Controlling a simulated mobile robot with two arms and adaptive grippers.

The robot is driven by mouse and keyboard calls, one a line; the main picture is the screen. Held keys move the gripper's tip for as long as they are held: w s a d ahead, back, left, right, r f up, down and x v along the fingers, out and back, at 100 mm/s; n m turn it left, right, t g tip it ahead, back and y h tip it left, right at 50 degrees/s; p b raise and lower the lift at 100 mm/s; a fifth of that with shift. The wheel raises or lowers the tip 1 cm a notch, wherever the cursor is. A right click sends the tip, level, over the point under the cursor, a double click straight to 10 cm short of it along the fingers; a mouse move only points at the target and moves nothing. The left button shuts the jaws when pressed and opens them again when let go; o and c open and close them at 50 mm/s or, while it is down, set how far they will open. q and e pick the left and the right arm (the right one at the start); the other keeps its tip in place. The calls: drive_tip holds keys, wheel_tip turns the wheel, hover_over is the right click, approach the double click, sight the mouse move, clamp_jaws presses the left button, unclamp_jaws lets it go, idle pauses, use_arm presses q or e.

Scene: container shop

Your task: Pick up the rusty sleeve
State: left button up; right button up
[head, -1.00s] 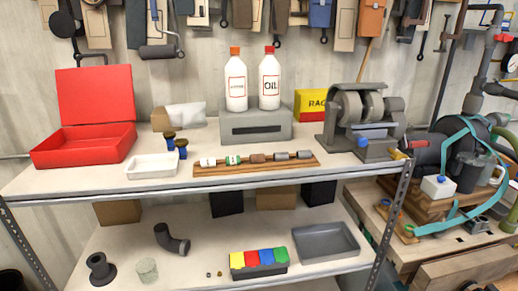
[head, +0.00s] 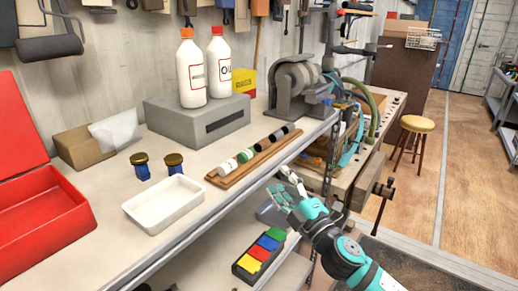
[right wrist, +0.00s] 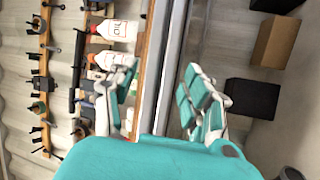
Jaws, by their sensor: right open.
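The rusty sleeve (head: 262,145) is a small brown cylinder lying in the middle of a row on a wooden rack (head: 232,180) on the upper shelf. A white sleeve (head: 227,167) and a green-and-white sleeve (head: 245,156) lie on its near-left side. A grey sleeve (head: 276,137) and a dark sleeve (head: 288,128) lie on its far-right side. My right gripper (head: 284,184) is open and empty, in front of the shelf edge, apart from the rack. In the right wrist view its spread fingers (right wrist: 160,82) show with nothing between them. My left gripper is out of view.
A white tray (head: 165,207), two small blue jars and a red box (head: 40,230) stand left of the rack. Two white bottles stand on a grey block (head: 198,118) behind it. A grinder (head: 293,85) stands beyond. A coloured bin (head: 258,255) is on the lower shelf.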

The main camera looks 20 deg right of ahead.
drive_tip(key=s+a+r+n+g+y, duration=0.2)
drive_tip(key=r+n+g+y, duration=0.4)
drive_tip(key=n, duration=0.5)
drive_tip(key=s+a+r+n+g+y, duration=0.25)
drive_tip(key=r+n+y, duration=0.25)
drive_tip(key=r+n, duration=0.45)
drive_tip(key=w+d+f+n+h, duration=0.15)
drive_tip(key=d+n+h, duration=0.35)
drive_tip(key=d+h, duration=0.5)
drive_tip(key=y+p, duration=0.2)
drive_tip(key=p, duration=0.3)
approach(263, 141)
drive_tip(key=w+a, duration=0.2)
drive_tip(key=w, duration=0.1)
drive_tip(key=shift+w+a+f+g+p, duration=0.3)
drive_tip(key=shift+w+f+g+p, duration=0.1)
drive_tip(key=shift+g+p, duration=0.1)
drive_tip(key=p+x, duration=0.2)
drive_tip(key=x, duration=0.2)
drive_tip(key=shift+w+f+p, duration=0.2)
drive_tip(key=shift+f+p, duration=0.05)
drive_tip(key=shift+p, duration=0.1)
drive_tip(key=shift+w+a+f, duration=0.1)
drive_tip(key=shift+c, duration=0.9)
drive_tip(key=c, duration=0.8)
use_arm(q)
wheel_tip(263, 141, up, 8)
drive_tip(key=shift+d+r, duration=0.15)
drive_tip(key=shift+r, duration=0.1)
